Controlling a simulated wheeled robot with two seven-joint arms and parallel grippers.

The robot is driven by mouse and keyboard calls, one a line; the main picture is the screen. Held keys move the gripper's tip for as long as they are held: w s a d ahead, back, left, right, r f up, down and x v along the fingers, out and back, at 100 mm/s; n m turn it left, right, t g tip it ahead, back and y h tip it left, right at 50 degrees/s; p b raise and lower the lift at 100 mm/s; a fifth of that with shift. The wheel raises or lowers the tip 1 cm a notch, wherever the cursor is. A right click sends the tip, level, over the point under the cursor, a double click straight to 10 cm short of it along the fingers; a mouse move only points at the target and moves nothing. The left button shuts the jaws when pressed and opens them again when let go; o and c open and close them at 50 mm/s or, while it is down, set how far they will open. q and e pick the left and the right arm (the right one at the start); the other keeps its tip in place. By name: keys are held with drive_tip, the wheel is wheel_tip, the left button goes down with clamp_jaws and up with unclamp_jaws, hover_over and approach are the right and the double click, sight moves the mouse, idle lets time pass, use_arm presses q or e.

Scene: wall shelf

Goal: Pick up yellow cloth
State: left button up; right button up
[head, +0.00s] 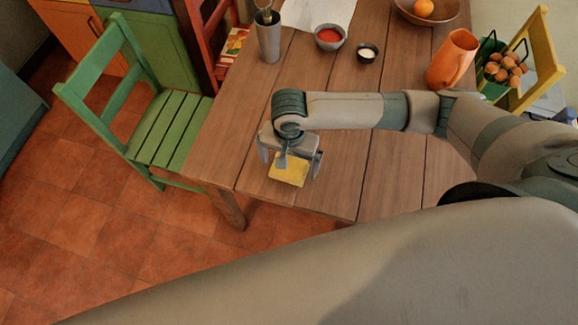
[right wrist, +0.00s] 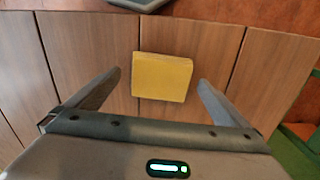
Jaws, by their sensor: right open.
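The yellow cloth (head: 289,171) is a folded square lying flat near the front edge of the wooden table. It also shows in the right wrist view (right wrist: 162,77), between and just beyond my fingertips. My right gripper (head: 292,165) is open above the cloth, with a finger on either side of it. In the right wrist view the fingers (right wrist: 160,82) stand apart from the cloth and hold nothing. Part of the cloth is hidden by the gripper in the head view. My left gripper is not in view.
The wooden table (head: 222,140) is clear around the cloth. Farther back stand a metal cup (head: 268,40), a red-filled bowl (head: 330,37), a small dark bowl (head: 367,53) and an orange pitcher (head: 452,60). A green chair (head: 165,130) stands at the left.

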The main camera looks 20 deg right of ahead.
sight(289, 166)
idle(0.3)
drive_tip(key=c, duration=1.1)
drive_tip(key=shift+r, duration=0.1)
drive_tip(key=shift+r, duration=0.55)
wheel_tip(289, 166, up, 2)
drive_tip(key=shift+r+b, duration=0.2)
drive_tip(key=shift+b, duration=0.3)
drive_tip(key=s+a+r, duration=0.1)
drive_tip(key=a+r, duration=0.1)
drive_tip(key=a, duration=0.1)
drive_tip(key=s+a+r, duration=0.1)
drive_tip(key=a+r, duration=0.2)
drive_tip(key=a, duration=0.1)
drive_tip(key=s+a+r, duration=0.1)
drive_tip(key=a+r, duration=0.1)
drive_tip(key=a, duration=0.2)
drive_tip(key=shift+s+a+r+b, duration=0.1)
drive_tip(key=shift+s+r+b, duration=0.05)
drive_tip(key=shift+s+b, duration=0.2)
